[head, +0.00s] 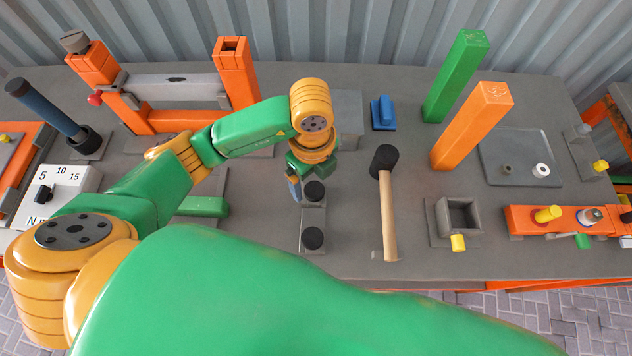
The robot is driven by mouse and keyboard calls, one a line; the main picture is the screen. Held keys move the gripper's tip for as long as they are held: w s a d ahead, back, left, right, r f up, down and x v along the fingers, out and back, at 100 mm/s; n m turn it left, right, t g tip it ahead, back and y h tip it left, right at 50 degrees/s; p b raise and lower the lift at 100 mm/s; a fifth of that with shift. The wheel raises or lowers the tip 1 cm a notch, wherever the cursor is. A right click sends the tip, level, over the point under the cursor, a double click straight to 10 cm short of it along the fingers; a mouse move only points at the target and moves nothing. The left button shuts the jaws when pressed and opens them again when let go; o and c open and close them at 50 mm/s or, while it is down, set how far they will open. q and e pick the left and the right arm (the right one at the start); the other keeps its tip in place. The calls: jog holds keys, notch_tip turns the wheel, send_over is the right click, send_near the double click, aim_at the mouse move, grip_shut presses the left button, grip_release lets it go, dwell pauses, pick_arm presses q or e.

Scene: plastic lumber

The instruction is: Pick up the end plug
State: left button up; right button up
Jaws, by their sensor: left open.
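Two black round knobs or plugs sit on small grey plates at the middle of the bench in the head view: a rear one (314,191) and a front one (313,238). I cannot tell for sure which thing is the end plug; these black pieces look the likeliest. My left gripper (298,189) points down just beside the rear black piece, at its left. It is open, and nothing shows held in it. My wrist hides part of the jaws, so I cannot tell whether a finger touches the piece. My right gripper is not in view.
A grey open box (437,222) and a tray (500,178) with small rings lie further right. An orange frame (236,72) stands back left.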

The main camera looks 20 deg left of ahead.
aim_at(314, 189)
pick_arm(q)
jog(key=f, duration=0.2)
jog(key=shift+s+f, duration=0.3)
jog(key=shift+f, duration=0.1)
jog(key=shift+w+f, duration=0.4)
jog(key=shift+s+r, duration=0.1)
jog(key=shift+s, duration=0.05)
jog(key=c, duration=1.1)
grip_shut()
